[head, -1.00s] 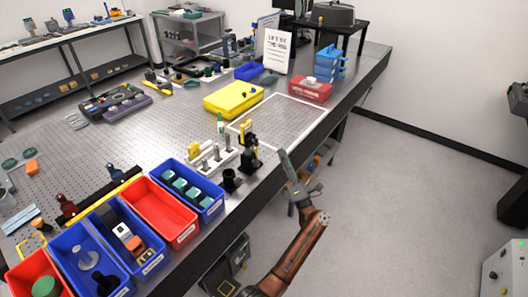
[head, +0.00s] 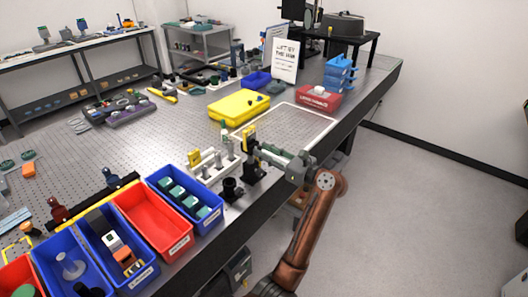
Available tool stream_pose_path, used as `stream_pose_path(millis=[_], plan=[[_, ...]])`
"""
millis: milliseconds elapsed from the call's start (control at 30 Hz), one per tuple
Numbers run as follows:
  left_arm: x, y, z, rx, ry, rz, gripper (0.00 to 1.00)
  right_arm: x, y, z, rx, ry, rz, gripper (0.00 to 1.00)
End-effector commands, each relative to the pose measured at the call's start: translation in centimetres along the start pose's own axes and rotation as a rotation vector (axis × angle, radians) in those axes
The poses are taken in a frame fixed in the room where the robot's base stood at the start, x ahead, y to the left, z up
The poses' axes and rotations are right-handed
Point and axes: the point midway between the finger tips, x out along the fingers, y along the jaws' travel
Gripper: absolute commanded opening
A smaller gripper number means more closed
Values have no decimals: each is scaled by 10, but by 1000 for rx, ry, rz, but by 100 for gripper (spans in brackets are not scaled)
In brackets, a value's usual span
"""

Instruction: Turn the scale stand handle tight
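A small black stand (head: 254,170) with a yellow part at its top stands near the right front edge of the perforated table; it appears to be the scale stand. Its handle is too small to make out. The finger gap is too small to judge. My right gripper is out of view.
A white holder (head: 212,163) with grey posts and a short black cylinder (head: 231,189) stand just left. Blue and red bins (head: 151,219) line the front edge. A yellow case (head: 238,106) and a white-outlined area (head: 305,122) lie behind. Floor at right is clear.

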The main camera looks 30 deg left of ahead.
Motion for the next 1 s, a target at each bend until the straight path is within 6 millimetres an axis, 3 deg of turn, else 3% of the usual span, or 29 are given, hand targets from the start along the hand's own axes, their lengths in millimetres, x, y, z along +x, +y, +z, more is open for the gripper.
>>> stream_pose_path(millis=[367, 733, 1000], plan=[[7, 0, 0, 1, -1, 0, 25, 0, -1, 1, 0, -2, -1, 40], [7, 0, 0, 1, -1, 0, 0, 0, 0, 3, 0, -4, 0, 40], [7, 0, 0, 1, -1, 0, 0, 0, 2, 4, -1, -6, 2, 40]])
